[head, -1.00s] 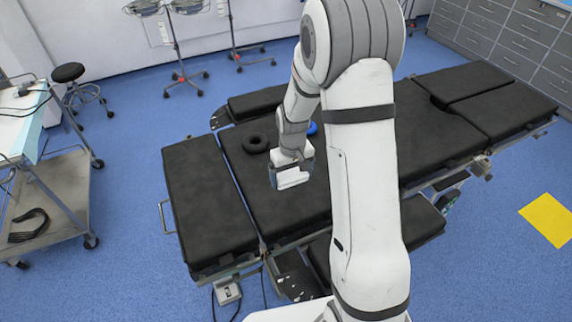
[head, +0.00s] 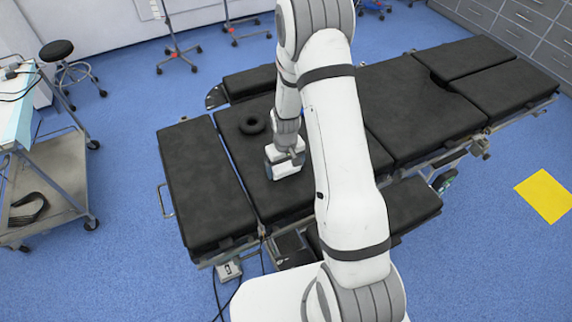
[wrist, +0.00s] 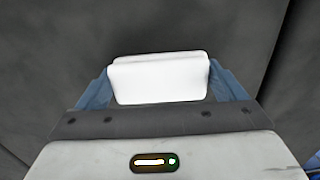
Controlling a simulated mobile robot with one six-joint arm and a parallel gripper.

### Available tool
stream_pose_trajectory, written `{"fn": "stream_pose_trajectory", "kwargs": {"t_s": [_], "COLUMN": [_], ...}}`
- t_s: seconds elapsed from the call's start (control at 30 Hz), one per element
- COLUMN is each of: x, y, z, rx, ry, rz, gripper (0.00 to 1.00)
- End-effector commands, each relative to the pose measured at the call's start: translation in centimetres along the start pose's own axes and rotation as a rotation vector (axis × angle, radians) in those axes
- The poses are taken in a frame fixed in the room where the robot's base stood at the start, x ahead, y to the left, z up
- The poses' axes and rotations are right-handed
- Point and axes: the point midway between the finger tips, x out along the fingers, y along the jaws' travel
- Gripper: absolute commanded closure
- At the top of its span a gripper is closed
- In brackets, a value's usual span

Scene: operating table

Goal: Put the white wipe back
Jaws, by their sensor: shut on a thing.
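The white wipe (wrist: 158,80) is a small white block between the blue fingers of my gripper (wrist: 158,92) in the wrist view. My gripper is shut on it. In the head view my gripper (head: 284,160) points down over the black padded operating table (head: 198,175), with the white wipe (head: 287,172) at its tip. I cannot tell whether the wipe touches the pad. The wrist view shows dark padding behind the wipe.
A black ring cushion (head: 252,123) lies on the table, behind and left of my gripper. A grey trolley (head: 55,175) stands at the left, with a stool (head: 57,50) behind it. The table's left pad section is bare.

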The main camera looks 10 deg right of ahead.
Motion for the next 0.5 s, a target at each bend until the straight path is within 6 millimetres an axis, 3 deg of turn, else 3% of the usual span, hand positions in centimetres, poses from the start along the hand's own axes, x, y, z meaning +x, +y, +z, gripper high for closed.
{"fn": "stream_pose_trajectory", "kwargs": {"t_s": [0.4, 0.43, 0.5], "x": [0.71, 0.52, 0.49], "y": [0.11, 0.11, 0.12], "z": [-0.01, -0.02, 0.00], "rx": [0.002, 0.002, 0.002], "ry": [0.001, 0.001, 0.001], "rz": [0.000, 0.000, 0.000], "gripper": [0.35, 0.07, 0.02]}}
